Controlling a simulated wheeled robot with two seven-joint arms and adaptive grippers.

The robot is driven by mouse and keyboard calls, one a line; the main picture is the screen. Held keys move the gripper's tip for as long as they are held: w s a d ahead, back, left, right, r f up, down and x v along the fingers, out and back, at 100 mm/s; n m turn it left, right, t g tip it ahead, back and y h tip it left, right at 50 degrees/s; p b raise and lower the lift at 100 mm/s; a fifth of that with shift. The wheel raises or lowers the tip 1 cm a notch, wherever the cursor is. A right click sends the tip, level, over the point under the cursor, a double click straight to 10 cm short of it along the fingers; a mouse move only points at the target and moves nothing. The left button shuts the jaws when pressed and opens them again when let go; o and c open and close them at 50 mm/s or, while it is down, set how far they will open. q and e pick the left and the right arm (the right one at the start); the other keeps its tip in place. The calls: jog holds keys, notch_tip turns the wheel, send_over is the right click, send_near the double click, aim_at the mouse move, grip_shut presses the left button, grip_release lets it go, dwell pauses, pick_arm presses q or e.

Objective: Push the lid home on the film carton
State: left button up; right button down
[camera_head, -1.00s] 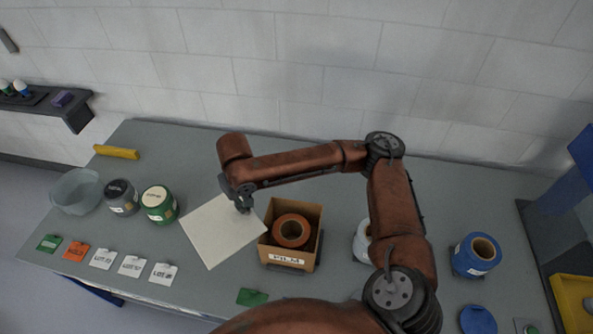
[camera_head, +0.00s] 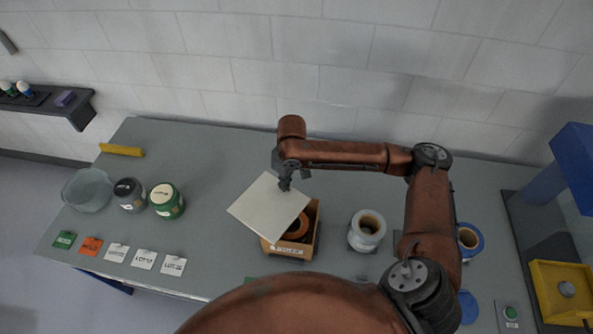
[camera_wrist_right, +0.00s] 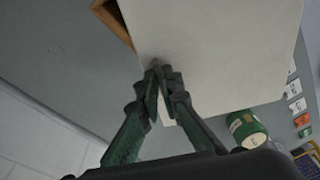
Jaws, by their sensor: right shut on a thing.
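The film carton (camera_head: 273,250) is an open brown box with a white FILM label on its front. An orange-brown roll (camera_head: 298,228) sits inside it, partly hidden. The lid (camera_head: 268,206) is a flat pale square panel. My right gripper (camera_head: 285,184) is shut on the lid's far edge and holds it tilted over the carton's left part, turned out of line with the box. In the right wrist view my right gripper (camera_wrist_right: 163,72) pinches the edge of the lid (camera_wrist_right: 215,50), and a corner of the carton (camera_wrist_right: 113,22) shows beyond it. My left gripper is not in view.
A white roll (camera_head: 366,231) stands right of the carton, and a blue roll (camera_head: 470,240) is partly behind my arm. Green (camera_head: 167,201) and grey (camera_head: 130,195) rolls and a clear bowl (camera_head: 88,190) stand left. Cards line the front edge. The table behind the carton is clear.

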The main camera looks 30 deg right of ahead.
pick_arm(q)
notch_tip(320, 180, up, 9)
jog(key=p, duration=0.8)
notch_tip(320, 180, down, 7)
jog(key=b, duration=0.7)
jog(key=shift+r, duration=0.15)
pick_arm(e)
jog(key=shift+d+f+n, duration=0.65)
jog(key=shift+f+n, duration=0.25)
jog(key=shift+f, duration=0.45)
jog(key=shift+d+f+n, duration=0.7)
jog(key=shift+f+n, duration=0.2)
jog(key=shift+f, duration=0.45)
jog(key=shift+d+f+n, duration=0.65)
jog(key=shift+f+n, duration=0.25)
jog(key=shift+f, duration=0.45)
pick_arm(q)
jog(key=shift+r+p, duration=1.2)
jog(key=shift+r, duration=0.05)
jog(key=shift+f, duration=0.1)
pick_arm(e)
jog(key=shift+f, duration=0.45)
